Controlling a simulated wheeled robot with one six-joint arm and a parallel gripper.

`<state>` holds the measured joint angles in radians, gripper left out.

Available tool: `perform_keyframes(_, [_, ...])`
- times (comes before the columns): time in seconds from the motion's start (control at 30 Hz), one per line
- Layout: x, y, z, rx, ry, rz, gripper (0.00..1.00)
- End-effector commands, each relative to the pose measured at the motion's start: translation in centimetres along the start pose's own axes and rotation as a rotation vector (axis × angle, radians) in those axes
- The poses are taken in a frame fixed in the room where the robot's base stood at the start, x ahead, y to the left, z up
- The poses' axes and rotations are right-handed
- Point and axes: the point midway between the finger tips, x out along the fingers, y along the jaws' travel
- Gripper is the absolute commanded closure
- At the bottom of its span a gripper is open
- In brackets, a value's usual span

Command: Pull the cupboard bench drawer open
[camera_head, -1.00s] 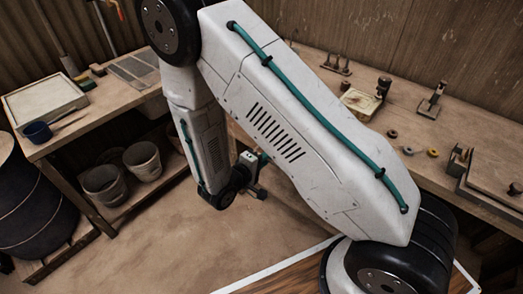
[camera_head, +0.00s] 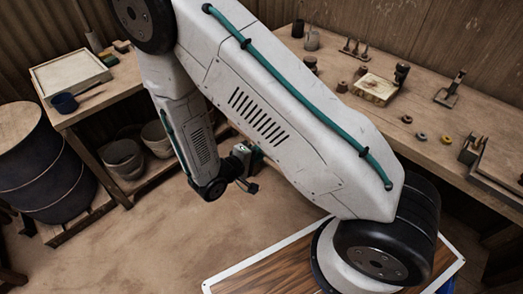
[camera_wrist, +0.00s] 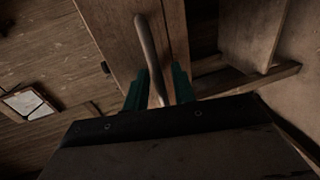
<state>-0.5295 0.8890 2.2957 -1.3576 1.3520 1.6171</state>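In the wrist view, a wooden drawer front (camera_wrist: 112,35) carries a long dark bar handle (camera_wrist: 146,45). My gripper (camera_wrist: 158,85) has its two green fingers apart, one on each side of the handle's lower end. Gaps show between the handle and both fingers, so I see no grip on it. The dark gripper body hides what lies below. In the head view, my gripper (camera_head: 247,172) is small and partly hidden by my arm, in front of the bench (camera_head: 440,150). The drawer cannot be made out there.
A dark barrel (camera_head: 45,165) is at far left. Small tools and a clamp (camera_head: 451,90) lie on the bench. Floor (camera_head: 150,235) ahead is clear.

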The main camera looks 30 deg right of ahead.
Motion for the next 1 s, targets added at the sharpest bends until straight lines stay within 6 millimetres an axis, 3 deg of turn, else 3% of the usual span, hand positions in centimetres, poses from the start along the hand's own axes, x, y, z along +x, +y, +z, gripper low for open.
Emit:
perform_keyframes(0.27, [-0.2, 0.0, 0.0, -0.001, 0.003, 0.001, 0.75])
perform_keyframes(0.7, [-6.6, 0.0, -0.1, 0.0, 0.006, 0.0, 0.75])
perform_keyframes(1.0, [-7.8, 0.0, 0.0, -0.001, 0.002, 0.0, 0.75])
